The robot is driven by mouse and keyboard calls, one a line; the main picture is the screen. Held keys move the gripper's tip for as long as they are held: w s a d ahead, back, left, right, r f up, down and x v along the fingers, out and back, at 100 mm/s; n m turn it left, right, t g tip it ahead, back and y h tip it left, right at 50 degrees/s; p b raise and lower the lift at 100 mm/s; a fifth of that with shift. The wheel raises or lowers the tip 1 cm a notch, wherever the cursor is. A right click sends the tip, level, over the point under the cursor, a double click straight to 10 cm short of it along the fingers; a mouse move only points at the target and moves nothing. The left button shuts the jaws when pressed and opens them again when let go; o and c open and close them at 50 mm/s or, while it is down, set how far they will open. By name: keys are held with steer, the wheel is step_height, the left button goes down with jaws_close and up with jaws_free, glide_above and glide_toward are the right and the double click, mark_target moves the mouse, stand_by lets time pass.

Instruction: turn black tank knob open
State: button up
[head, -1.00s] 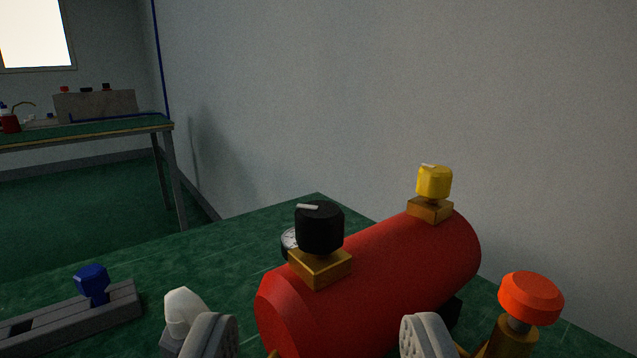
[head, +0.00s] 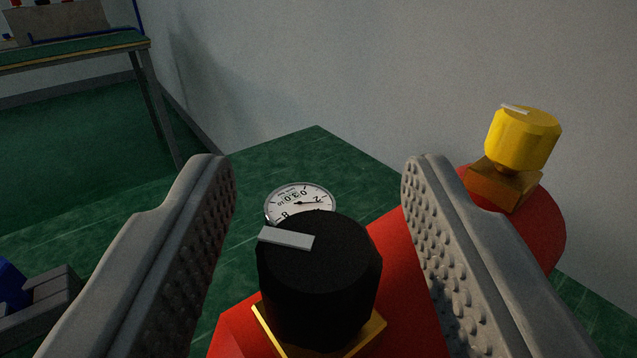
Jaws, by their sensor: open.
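The black knob (head: 325,285) stands upright on a brass base (head: 370,335) on top of the red tank (head: 400,270). A light grey marker bar on its top lies nearly crosswise in the picture, pointing left. My gripper (head: 318,175) is open, with one ridged finger on each side of the knob and visible gaps between. The fingertips reach past the knob toward the back. The knob hides part of a round white gauge (head: 300,198) behind it.
A yellow knob (head: 523,138) on its own brass base stands at the tank's far end, right of my right finger. A blue knob (head: 12,285) on a grey block is at the left edge. A wall is behind; another bench (head: 75,50) is far left.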

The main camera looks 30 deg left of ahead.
steer(key=c, duration=1)
steer(key=shift+o, duration=0.2)
steer(key=shift+n+g+y, duration=0.4)
steer(key=shift+n+y, duration=0.1)
steer(key=shift+y, duration=0.2)
steer(key=shift+d+n+g+y, duration=0.1)
steer(key=shift+n+g+y, duration=0.8)
steer(key=shift+y, duration=0.2)
steer(key=shift+n+g+y, duration=1)
steer(key=shift+g, duration=0.2)
steer(key=shift+n+g+y, duration=0.6)
steer(key=shift+n+g, duration=0.1)
steer(key=shift+g, duration=0.2)
steer(key=o, duration=1)
steer(key=shift+c, duration=0.2)
